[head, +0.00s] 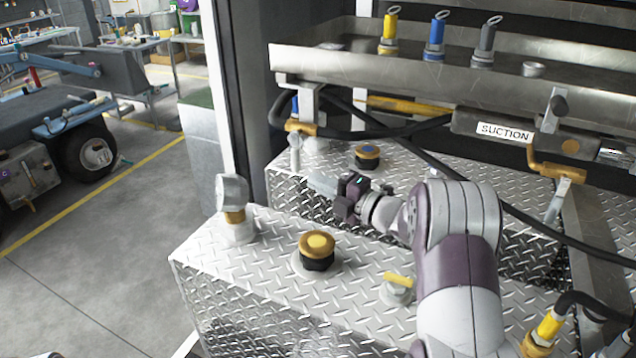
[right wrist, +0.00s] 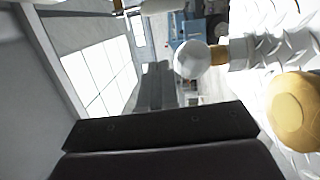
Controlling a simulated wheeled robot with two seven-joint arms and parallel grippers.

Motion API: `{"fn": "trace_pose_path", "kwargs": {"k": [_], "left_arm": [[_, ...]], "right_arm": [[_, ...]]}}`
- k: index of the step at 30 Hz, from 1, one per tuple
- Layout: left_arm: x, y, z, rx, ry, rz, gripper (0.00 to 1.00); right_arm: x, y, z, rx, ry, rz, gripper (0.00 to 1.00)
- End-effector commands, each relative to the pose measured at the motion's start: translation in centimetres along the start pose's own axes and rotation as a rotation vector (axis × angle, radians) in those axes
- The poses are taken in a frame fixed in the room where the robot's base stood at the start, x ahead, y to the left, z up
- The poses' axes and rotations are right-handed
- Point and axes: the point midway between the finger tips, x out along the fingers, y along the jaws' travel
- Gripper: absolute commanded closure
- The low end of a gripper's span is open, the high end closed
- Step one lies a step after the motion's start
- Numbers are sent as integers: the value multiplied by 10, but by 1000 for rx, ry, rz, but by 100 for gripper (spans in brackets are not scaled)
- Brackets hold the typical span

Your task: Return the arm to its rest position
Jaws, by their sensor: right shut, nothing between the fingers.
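My right arm (head: 455,255) reaches in from the lower right over the diamond-plate tanks. Its right gripper (head: 347,197) is dark, shut and empty, above the gap between the front and rear tanks. It is apart from the front gold-capped filler (head: 317,250), which lies below it in the picture. In the right wrist view the dark gripper (right wrist: 160,140) fills the bottom, with nothing in it. That view also shows a round pale gauge (right wrist: 192,60) on a brass neck and a yellow cap (right wrist: 295,110) at the right. My left gripper is not in view.
The front tank (head: 235,265) carries a gauge (head: 233,205) and a yellow-handled valve (head: 397,285) close to my arm. A steel tray (head: 330,65) and a suction pipe (head: 505,132) lie behind, with black hoses (head: 420,155). Open floor (head: 90,270) lies to the left.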

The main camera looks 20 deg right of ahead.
Motion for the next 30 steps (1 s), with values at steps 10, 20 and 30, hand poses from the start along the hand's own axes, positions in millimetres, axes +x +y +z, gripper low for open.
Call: {"fn": "trace_pose_path", "kwargs": {"k": [10,20,30], "left_arm": [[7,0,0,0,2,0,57],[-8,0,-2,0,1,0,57],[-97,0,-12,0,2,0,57]], "right_arm": [[-68,2,0,0,-1,-1,100],[-59,13,3,87,-83,-49,100],[-112,-22,-124,1272,-1130,-612,100]]}}
